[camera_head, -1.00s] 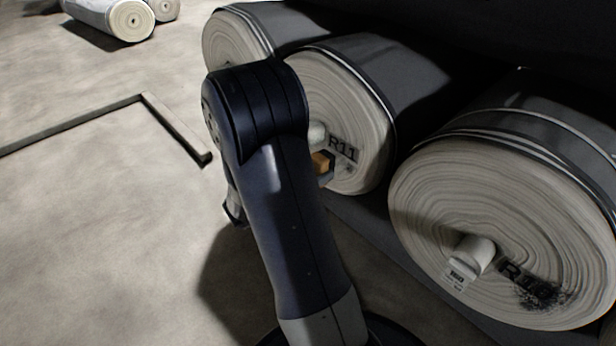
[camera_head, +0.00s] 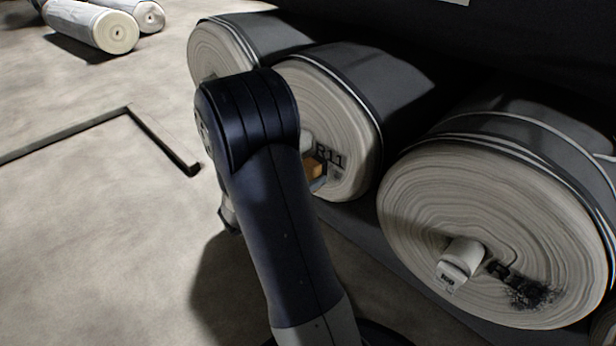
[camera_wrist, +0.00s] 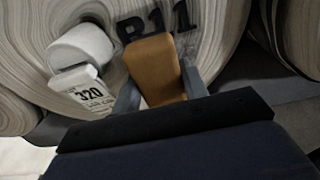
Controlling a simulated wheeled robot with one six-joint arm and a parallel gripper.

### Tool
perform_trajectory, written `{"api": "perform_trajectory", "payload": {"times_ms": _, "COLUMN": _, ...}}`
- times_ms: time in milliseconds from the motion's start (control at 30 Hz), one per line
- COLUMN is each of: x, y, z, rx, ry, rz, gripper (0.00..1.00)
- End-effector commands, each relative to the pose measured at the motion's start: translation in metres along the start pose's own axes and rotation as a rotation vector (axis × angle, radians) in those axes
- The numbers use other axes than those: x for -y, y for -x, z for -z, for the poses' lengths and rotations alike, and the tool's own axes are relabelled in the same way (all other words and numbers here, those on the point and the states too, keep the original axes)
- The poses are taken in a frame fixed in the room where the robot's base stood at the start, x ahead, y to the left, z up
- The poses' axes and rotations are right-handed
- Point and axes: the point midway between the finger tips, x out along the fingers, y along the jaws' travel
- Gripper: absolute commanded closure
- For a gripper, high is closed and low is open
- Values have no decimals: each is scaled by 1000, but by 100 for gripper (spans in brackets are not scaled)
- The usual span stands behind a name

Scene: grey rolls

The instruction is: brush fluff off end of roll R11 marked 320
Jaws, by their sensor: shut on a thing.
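Roll R11 (camera_head: 345,110) lies in the middle of the row, its pale end face marked "R11" and partly hidden by my arm. In the wrist view its end (camera_wrist: 215,25) fills the background, with a white core stub (camera_wrist: 80,45) and a white tag (camera_wrist: 88,92) reading 320. My gripper (camera_wrist: 158,80) is shut on a tan block-shaped brush (camera_wrist: 153,62), held just below the lettering. The brush also shows in the head view (camera_head: 313,168). Its bristles are hidden, and I cannot tell whether it touches the face. A faint grey smudge (camera_head: 337,174) sits below "R11".
A larger roll (camera_head: 480,200) at right has a projecting core, a tag and dark fluff over its marking. Another roll (camera_head: 215,52) lies behind at left. A low angled rail (camera_head: 70,132) lies on the floor. Open floor is at left; more rolls (camera_head: 115,32) lie far back.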

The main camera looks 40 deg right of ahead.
Motion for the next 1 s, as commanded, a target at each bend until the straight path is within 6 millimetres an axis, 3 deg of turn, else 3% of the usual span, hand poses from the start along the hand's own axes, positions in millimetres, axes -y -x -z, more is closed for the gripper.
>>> {"api": "perform_trajectory", "payload": {"times_ms": 1000, "x": 1, "y": -18, "z": -2, "rx": 0, "ry": 0, "rz": 0, "gripper": 77}}
